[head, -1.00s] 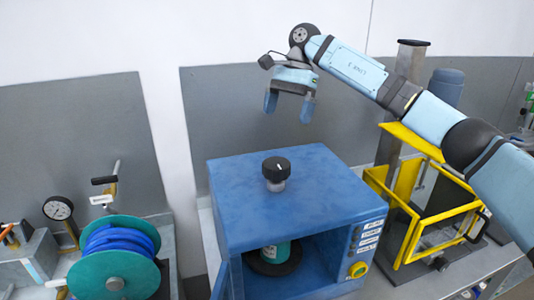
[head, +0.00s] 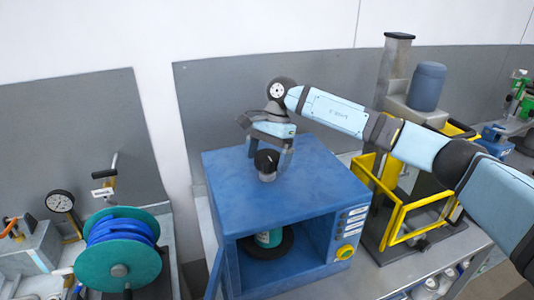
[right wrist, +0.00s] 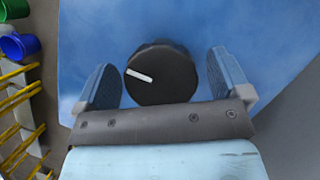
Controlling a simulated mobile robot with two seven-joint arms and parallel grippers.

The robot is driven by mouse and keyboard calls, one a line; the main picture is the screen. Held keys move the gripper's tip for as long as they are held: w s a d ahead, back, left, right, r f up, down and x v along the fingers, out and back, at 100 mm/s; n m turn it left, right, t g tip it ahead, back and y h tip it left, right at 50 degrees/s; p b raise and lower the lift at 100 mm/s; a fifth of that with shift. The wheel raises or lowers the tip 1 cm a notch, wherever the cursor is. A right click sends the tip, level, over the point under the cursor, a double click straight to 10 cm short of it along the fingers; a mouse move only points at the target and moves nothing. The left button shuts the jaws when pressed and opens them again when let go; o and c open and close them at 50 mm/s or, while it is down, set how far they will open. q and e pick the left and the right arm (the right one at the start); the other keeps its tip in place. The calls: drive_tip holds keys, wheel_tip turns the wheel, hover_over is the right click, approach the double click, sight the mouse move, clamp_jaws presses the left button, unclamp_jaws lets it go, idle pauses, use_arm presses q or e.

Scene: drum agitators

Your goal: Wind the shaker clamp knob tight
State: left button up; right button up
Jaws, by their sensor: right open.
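The clamp knob (head: 266,160) is black and round with a white pointer line, on a short grey stem on top of the blue shaker box (head: 230,190). My right gripper (head: 268,160) is open, with its fingers on either side of the knob. In the right wrist view the knob (right wrist: 160,73) lies between the two blue fingers, with gaps on both sides; the gripper (right wrist: 160,80) is not closed on it. The pointer line points to the left there. A teal-labelled can (head: 268,238) stands inside the open box on a dark round base. My left gripper is not in view.
A teal reel (head: 118,262) with blue hose and a dial gauge (head: 60,202) stand at the left. A yellow-framed machine (head: 400,235) stands close to the right of the box. The box top around the knob is clear. A grey panel stands behind.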

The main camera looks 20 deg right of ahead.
drive_tip(key=c, duration=0.9)
drive_tip(key=shift+b, duration=0.3)
